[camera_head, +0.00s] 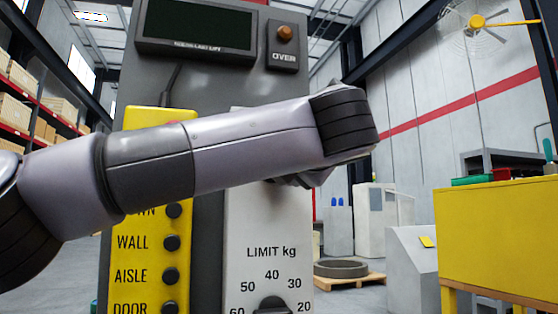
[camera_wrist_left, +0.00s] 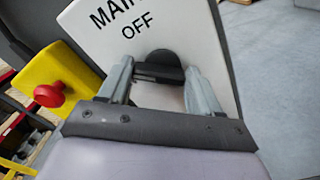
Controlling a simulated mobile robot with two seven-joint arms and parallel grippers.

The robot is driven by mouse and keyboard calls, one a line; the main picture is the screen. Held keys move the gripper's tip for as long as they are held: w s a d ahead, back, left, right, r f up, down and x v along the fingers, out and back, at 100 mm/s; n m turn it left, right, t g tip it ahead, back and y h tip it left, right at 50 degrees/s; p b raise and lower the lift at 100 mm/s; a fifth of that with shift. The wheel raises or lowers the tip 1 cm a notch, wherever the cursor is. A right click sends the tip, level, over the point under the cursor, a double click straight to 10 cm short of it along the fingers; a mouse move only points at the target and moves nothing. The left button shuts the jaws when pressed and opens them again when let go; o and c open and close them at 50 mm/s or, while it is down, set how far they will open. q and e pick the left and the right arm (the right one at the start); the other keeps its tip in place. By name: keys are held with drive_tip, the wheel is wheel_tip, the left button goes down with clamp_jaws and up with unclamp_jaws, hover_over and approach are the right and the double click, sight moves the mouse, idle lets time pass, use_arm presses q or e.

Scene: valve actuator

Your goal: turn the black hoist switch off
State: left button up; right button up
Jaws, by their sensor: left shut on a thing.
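The black switch (camera_wrist_left: 163,58) is a round dark knob with a bar across it, on a white panel (camera_wrist_left: 185,25). Part of a "MAIN" label and the word "OFF" (camera_wrist_left: 137,22) are above it in the left wrist view. My left gripper (camera_wrist_left: 158,74) is shut on the switch, one finger at each side of the bar. In the head view my left arm crosses the white panel (camera_head: 268,218) and hides the switch; only a dark bit of the gripper (camera_head: 300,181) shows below the wrist. My right gripper is in neither view.
A yellow control box (camera_head: 143,258) with black buttons is left of the white panel. A red button (camera_wrist_left: 49,95) shows in the left wrist view. A "LIMIT kg" dial (camera_head: 272,305) is lower down, a dark display (camera_head: 200,25) above. A yellow cabinet (camera_head: 500,240) stands right.

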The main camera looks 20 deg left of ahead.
use_arm(q)
drive_tip(key=m+p, duration=0.1)
drive_tip(key=m, duration=0.2)
drive_tip(key=m+p, duration=0.1)
drive_tip(key=m, duration=0.5)
drive_tip(key=shift+w+d+f+m+p, duration=0.15)
drive_tip(key=shift+d+m+p, duration=0.1)
drive_tip(key=shift+m+p, duration=0.15)
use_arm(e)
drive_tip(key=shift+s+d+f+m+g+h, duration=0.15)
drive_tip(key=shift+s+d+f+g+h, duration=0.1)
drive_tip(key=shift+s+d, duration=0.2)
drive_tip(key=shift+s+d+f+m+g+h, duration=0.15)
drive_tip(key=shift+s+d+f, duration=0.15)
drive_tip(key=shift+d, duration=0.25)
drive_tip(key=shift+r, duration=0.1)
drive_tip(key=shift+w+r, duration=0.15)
use_arm(q)
drive_tip(key=o, duration=1.1)
drive_tip(key=shift+c, duration=0.2)
